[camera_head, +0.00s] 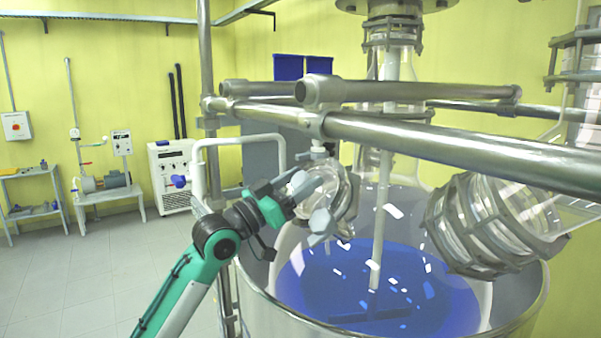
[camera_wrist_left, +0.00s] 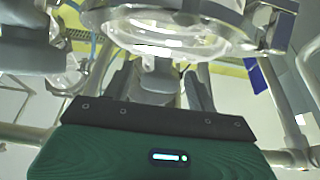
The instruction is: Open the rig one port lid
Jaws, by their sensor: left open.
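The port lid (camera_head: 340,188) is a round clear glass piece in a grey metal clamp ring on the near left of the glass reactor vessel (camera_head: 445,285), which holds blue liquid. My left gripper (camera_head: 318,203) is open in front of this port, its fingers pointing at the glass. The fingers overlap the lid in the head view, and I cannot tell whether they touch it. In the left wrist view a round glass port (camera_wrist_left: 165,35) with a metal rim is close above the green gripper body. The lid looks shut, though the fingers hide part of it. My right gripper is not in view.
A thick steel bar (camera_head: 450,145) crosses just above the port. A second clamped glass port (camera_head: 490,225) is on the right. A bent white pipe (camera_head: 240,140) stands behind my left arm. The floor on the left (camera_head: 80,280) is clear.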

